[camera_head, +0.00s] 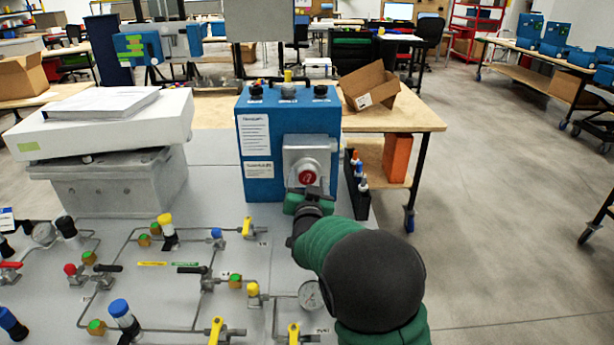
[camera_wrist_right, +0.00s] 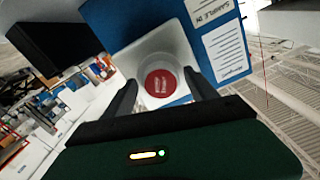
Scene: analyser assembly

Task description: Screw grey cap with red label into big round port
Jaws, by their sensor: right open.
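The grey cap with a red label (camera_head: 308,172) sits at the round port on the front of the blue analyser box (camera_head: 257,158). It also shows in the right wrist view (camera_wrist_right: 160,83), inside a pale square housing. My right gripper (camera_head: 307,190) is in front of and just below the cap. In the right wrist view its two dark fingers (camera_wrist_right: 163,88) are spread, one on each side of the cap, with visible gaps. How deep the cap sits in the port cannot be told. My left gripper is not in view.
A panel with pipes, valves and a gauge (camera_head: 311,295) fills the front left. A white box (camera_head: 110,122) on a grey case stands left of the analyser. A black rack with small bottles (camera_head: 357,190) stands close right of it. Open floor lies farther right.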

